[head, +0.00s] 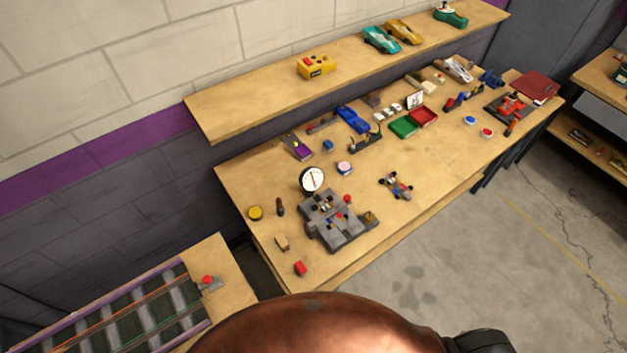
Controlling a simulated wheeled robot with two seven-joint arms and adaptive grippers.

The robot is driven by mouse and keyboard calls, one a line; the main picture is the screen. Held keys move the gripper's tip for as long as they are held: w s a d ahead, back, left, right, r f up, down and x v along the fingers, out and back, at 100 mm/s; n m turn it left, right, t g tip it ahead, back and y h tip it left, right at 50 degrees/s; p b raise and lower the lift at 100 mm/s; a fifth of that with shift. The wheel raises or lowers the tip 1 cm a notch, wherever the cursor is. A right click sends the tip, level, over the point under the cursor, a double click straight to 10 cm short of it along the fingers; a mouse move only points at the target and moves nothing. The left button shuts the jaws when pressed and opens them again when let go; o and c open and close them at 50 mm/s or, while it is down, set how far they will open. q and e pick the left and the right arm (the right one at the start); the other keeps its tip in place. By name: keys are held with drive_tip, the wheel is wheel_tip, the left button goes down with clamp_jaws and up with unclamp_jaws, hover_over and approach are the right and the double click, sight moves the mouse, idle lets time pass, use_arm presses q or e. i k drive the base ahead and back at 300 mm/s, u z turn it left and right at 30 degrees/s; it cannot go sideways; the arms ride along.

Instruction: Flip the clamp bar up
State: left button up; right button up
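A grey fixture (343,236) stands near the left end of the long wooden workbench. It has a red knob (347,199) at its back right and small red and blue parts in its middle. A clamp bar cannot be made out clearly on it at this size, so I cannot tell whether one is up or down. A round white dial gauge (312,179) stands just behind the fixture. Neither of my grippers shows in the head view.
A small blue car (397,186) lies right of the fixture. A red block (300,268), a tan block (282,242) and a yellow round tin (255,213) lie to its left and front. A wooden shelf (230,112) hangs behind. The bench's front middle is clear.

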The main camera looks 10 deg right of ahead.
sight(347, 198)
drive_tip(key=u, duration=1.45)
drive_tip(key=k, duration=0.8)
drive_tip(key=z, duration=0.85)
